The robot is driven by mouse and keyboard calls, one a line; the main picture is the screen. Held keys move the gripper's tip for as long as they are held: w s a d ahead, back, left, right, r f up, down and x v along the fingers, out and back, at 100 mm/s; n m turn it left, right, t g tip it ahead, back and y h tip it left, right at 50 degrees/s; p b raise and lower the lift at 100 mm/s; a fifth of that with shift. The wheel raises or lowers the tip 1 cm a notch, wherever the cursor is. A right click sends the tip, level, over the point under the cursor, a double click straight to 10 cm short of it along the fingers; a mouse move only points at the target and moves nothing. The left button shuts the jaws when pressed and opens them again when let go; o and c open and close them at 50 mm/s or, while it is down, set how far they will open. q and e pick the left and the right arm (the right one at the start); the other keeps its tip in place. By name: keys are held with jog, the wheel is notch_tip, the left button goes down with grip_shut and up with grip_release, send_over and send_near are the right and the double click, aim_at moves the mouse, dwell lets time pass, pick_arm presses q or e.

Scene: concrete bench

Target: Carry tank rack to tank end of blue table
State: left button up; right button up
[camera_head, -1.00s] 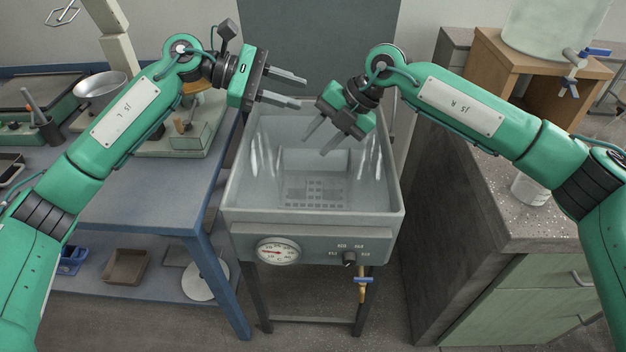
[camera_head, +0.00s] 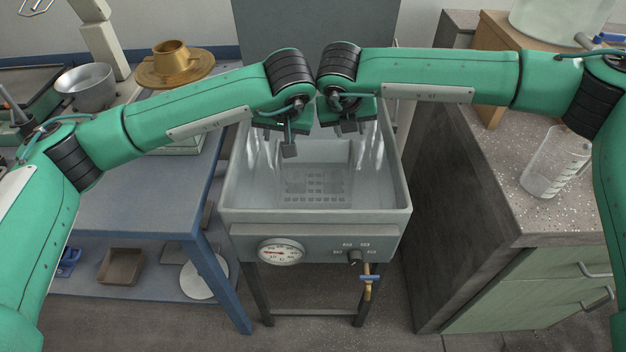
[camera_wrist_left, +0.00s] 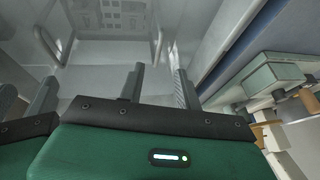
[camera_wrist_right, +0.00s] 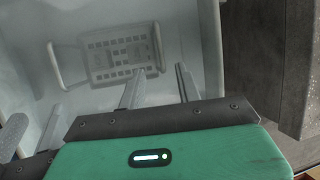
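The tank rack (camera_head: 316,187) is a pale, perforated tray low inside the grey tank (camera_head: 318,226). In the right wrist view the rack (camera_wrist_right: 122,55) shows upright handles at its two ends. My left gripper (camera_wrist_left: 158,82) points down into the tank; its fingers are apart with nothing between them. My right gripper (camera_wrist_right: 160,82) is alongside it, also pointing down with fingers apart and empty. Both appear above the rack, not touching it. The blue table (camera_head: 130,212) stands left of the tank.
A brass pan and cup (camera_head: 172,62) and a metal bowl (camera_head: 86,88) are on the blue table's far part; its near top is clear. A glass beaker (camera_head: 556,162) stands on the stone counter (camera_head: 500,190) at right. A dial (camera_head: 281,252) and valve (camera_head: 368,281) are on the tank front.

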aim_at(276, 154)
jog(key=shift+f, duration=0.1)
